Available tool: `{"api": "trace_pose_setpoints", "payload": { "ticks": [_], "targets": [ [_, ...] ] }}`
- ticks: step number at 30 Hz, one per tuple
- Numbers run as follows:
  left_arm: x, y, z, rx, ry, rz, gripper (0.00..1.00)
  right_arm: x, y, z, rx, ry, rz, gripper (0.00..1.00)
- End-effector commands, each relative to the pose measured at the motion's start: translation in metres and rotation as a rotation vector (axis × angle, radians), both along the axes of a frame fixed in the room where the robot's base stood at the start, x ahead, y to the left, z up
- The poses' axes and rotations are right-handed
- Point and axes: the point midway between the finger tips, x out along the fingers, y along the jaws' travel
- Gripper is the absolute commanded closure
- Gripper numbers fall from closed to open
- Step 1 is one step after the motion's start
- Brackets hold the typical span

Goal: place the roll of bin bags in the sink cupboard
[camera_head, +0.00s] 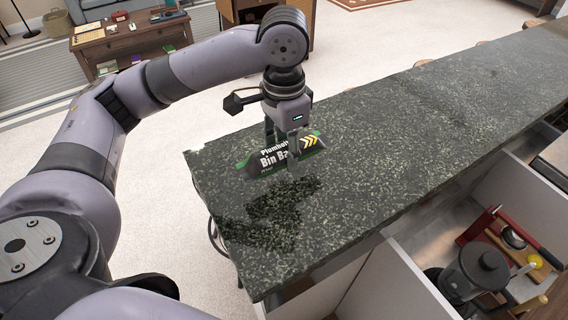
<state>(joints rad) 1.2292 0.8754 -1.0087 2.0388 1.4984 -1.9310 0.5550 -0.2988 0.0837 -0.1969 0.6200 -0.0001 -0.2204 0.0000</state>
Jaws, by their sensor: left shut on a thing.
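The roll of bin bags (263,161) has a dark and green wrapper with white "Bin Ba" lettering and yellow chevrons. It is at the far left part of the dark granite counter, low at the surface; I cannot tell whether it touches the counter. My left gripper (291,152) comes down from above and is shut on the roll, its fingers hiding part of the wrapper. My right gripper is not in view. I cannot identify the sink cupboard for sure; an open white compartment (384,289) shows below the counter's near side.
The granite counter (400,130) is clear to the right of the roll. Below it at lower right, an open space holds a dark lidded jug (484,266), a red object (477,227) and other kitchen items. A wooden table (130,40) stands at the back left.

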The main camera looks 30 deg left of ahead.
Motion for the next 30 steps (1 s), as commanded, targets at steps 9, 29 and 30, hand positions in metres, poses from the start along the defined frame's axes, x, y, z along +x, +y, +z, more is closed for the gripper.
{"api": "trace_pose_setpoints", "payload": {
  "ticks": [9, 29, 30],
  "targets": [
    [0.0, 0.0, -0.038, 0.001, 0.002, 0.0, 0.96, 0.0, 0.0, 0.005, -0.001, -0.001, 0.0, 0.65],
    [0.0, 0.0, -0.049, 0.001, -0.001, 0.0, 0.47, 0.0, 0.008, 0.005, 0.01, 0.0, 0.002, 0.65],
    [0.0, 0.0, -0.049, 0.001, -0.001, 0.0, 0.44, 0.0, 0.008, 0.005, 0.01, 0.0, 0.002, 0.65]
  ]
}}
